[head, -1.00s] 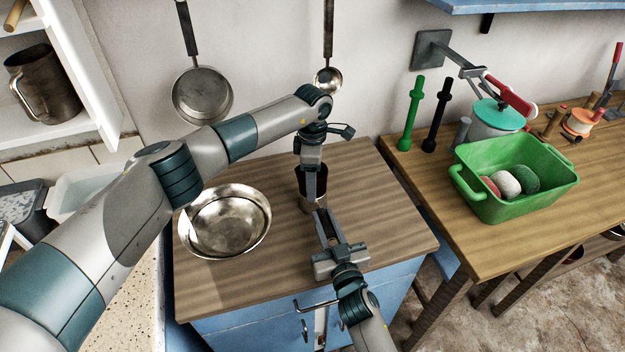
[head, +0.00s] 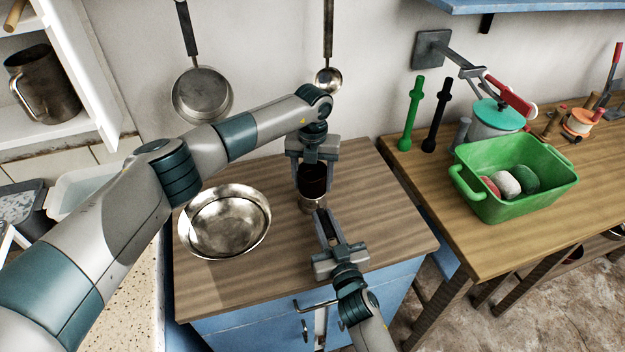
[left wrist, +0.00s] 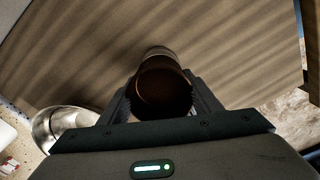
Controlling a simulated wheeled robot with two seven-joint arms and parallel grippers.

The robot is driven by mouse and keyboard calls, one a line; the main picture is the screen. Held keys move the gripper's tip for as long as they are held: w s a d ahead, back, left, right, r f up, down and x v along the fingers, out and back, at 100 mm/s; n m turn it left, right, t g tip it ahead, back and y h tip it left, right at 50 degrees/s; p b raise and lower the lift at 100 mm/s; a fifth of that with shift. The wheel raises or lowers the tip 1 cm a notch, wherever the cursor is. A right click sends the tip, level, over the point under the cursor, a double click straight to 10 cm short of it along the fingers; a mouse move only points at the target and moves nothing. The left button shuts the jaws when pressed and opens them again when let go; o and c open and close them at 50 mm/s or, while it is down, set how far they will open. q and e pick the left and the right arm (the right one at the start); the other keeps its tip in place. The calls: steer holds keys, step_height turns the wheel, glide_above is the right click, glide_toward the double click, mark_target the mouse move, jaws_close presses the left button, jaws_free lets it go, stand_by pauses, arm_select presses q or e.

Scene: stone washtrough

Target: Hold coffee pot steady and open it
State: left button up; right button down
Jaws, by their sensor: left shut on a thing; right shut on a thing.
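The coffee pot (head: 311,204) stands on the wooden counter, with a metallic lower part and a dark upper part (head: 313,178). My left gripper (head: 312,186) points down from above and is shut on the dark upper part, one finger on each side. In the left wrist view the dark round top (left wrist: 163,92) sits between the two fingers, with a paler rim of the pot (left wrist: 157,52) beyond it. My right gripper (head: 320,214) reaches in from the front, low down, and is shut at the pot's lower part; the exact contact is partly hidden.
A metal bowl (head: 262,228) stands left of the pot on the same counter (head: 385,215). A pan (head: 202,96) and a ladle (head: 328,80) hang on the wall behind. A green crate (head: 480,203) is on the table at right. The counter right of the pot is clear.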

arm_select(q)
steer(key=n, duration=1.2)
steer(key=shift+w, duration=0.1)
steer(key=shift+r, duration=0.1)
steer(key=shift+r, duration=0.45)
steer(key=shift+r, duration=0.4)
steer(key=shift+r, duration=0.35)
steer(key=shift+r, duration=1.9)
